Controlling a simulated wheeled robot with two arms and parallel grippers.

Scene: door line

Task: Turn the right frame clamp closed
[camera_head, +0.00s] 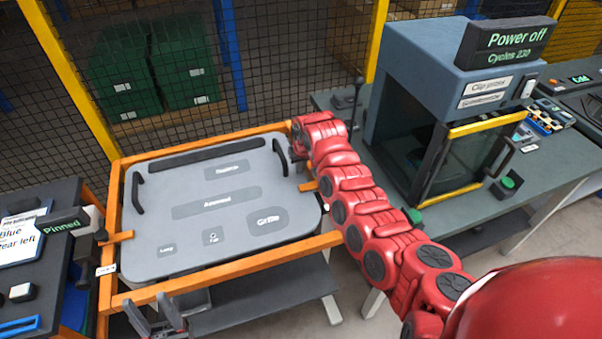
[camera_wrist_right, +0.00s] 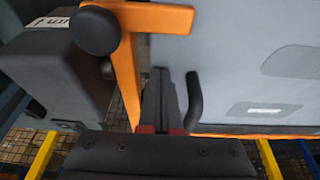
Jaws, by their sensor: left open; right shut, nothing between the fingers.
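The grey door panel (camera_head: 150,235) lies in an orange frame (camera_head: 240,273). The right frame clamp (camera_head: 308,186) is an orange tab at the panel's right edge, partly hidden by my right arm. In the right wrist view the orange clamp bar (camera_wrist_right: 160,18), with a round black knob (camera_wrist_right: 97,30), reaches over the panel. My right gripper (camera_wrist_right: 163,75) is shut and empty, between the frame rail and a black panel handle (camera_wrist_right: 194,100), apart from the bar in the picture. My left gripper (camera_head: 152,308) is open and empty near the frame's front left.
A left clamp (camera_head: 118,237) stands beside a sign reading "Pinned" (camera_head: 62,223). A dark housing with a partly seen label (camera_wrist_right: 55,75) is beside the right clamp. A blue-grey machine (camera_head: 420,80) marked "Power off" stands on a bench at right. Mesh fencing (camera_head: 290,60) runs behind.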

